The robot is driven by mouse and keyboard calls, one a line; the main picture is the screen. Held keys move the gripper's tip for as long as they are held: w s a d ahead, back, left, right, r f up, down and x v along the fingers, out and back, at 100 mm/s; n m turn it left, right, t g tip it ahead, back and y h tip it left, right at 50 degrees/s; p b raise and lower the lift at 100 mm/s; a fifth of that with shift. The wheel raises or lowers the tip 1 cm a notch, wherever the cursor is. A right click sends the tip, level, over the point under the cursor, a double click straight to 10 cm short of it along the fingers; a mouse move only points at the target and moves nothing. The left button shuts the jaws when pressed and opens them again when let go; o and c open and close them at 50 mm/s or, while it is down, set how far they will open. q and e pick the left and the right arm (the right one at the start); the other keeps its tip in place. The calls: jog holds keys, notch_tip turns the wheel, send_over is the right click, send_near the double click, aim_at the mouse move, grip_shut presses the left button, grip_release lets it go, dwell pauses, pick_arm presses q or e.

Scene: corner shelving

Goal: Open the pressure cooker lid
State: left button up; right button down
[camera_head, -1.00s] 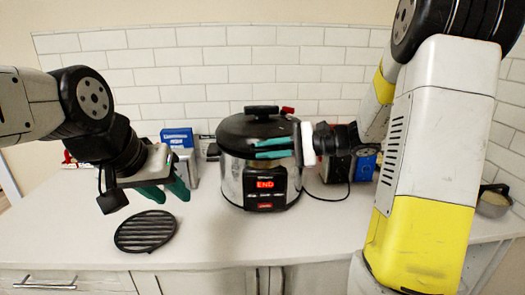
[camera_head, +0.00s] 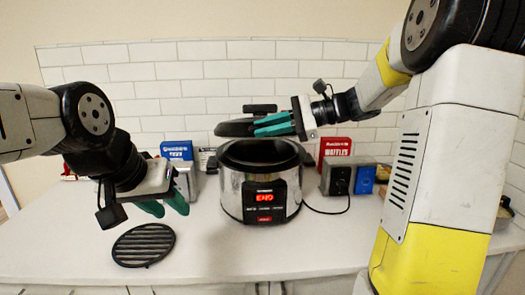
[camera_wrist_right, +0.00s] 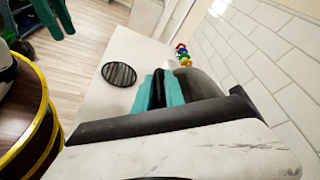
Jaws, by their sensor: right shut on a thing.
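The pressure cooker (camera_head: 258,190) stands upright on the counter, silver with a black control panel and a lit red display. Its top is open and the dark inside of the pot shows. The black lid (camera_head: 236,128) is off the rim, held above and behind the pot. My right gripper (camera_head: 268,125) is shut on the lid from the right; its teal fingers cover part of it. In the right wrist view the lid (camera_wrist_right: 203,85) lies beyond the teal fingers. My left gripper (camera_head: 166,203) hangs open and empty left of the cooker, its teal fingers apart.
A round black grate (camera_head: 144,245) lies on the white counter (camera_head: 200,255) at front left. A blue box (camera_head: 177,150) stands behind my left gripper. A red waffle box (camera_head: 334,150) and a toaster (camera_head: 338,178) stand right of the cooker. The tiled wall is close behind.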

jog(key=shift+m+g, duration=0.5)
jog(key=shift+m, duration=0.4)
jog(key=w+r, duration=0.1)
jog(key=r, duration=0.2)
jog(key=w+r, duration=0.2)
jog(key=r, duration=0.1)
jog(key=w+r, duration=0.1)
jog(key=r, duration=0.2)
jog(key=shift+w+a, duration=0.15)
jog(key=shift+w, duration=0.25)
jog(key=shift+w+r, duration=0.5)
jog(key=shift+r, duration=0.15)
